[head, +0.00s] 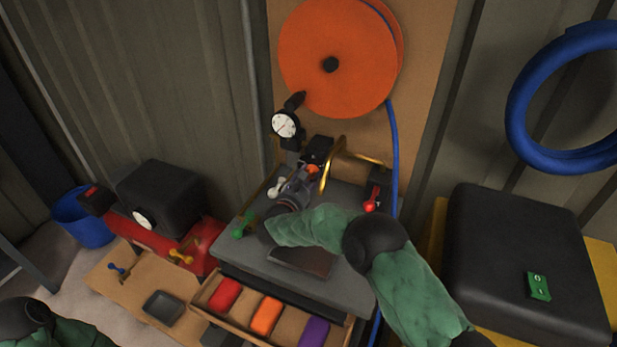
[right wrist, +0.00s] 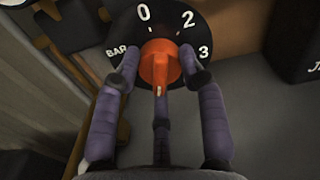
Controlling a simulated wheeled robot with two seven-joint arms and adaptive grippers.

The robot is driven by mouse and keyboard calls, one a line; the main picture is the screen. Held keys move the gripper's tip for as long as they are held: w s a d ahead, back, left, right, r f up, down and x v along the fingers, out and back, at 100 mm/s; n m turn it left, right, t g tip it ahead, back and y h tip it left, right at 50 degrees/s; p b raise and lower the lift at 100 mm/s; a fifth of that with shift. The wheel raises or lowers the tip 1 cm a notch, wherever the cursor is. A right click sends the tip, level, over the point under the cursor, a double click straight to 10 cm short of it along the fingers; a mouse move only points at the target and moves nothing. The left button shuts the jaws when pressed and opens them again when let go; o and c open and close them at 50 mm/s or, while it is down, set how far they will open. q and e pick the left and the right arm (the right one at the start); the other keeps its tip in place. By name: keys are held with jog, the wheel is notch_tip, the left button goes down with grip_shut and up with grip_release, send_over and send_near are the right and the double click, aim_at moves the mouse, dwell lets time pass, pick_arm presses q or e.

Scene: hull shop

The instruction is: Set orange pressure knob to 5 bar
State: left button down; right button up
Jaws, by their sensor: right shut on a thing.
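The orange pressure knob (right wrist: 160,62) sits on a black dial plate (right wrist: 130,28) marked BAR, 0, 2 and 3 in the right wrist view; other marks are hidden. A pale mark shows on the knob's lower face, but its exact setting is hard to read. My right gripper (right wrist: 160,78) is shut on the knob, with grey-purple fingers around it. In the head view a bit of the knob (head: 312,169) shows beyond the gripper (head: 305,178). A round white gauge (head: 285,124) stands behind; its needle is too small to read. My left gripper is out of frame.
The grey bench (head: 255,262) carries white (head: 276,187), green (head: 243,226) and red (head: 370,205) handles. Brass pipe (head: 335,160) bends close beside my right gripper. A blue hose (head: 391,150) hangs from an orange reel (head: 310,70). A drawer of coloured items (head: 250,312) stands open in front.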

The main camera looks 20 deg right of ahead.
jog(key=shift+w+r, duration=0.15)
jog(key=shift+r, duration=0.15)
jog(key=o, duration=1.2)
jog(key=shift+a, duration=0.1)
jog(key=shift+c, duration=0.2)
jog(key=shift+f, duration=0.1)
jog(key=v, duration=1.2)
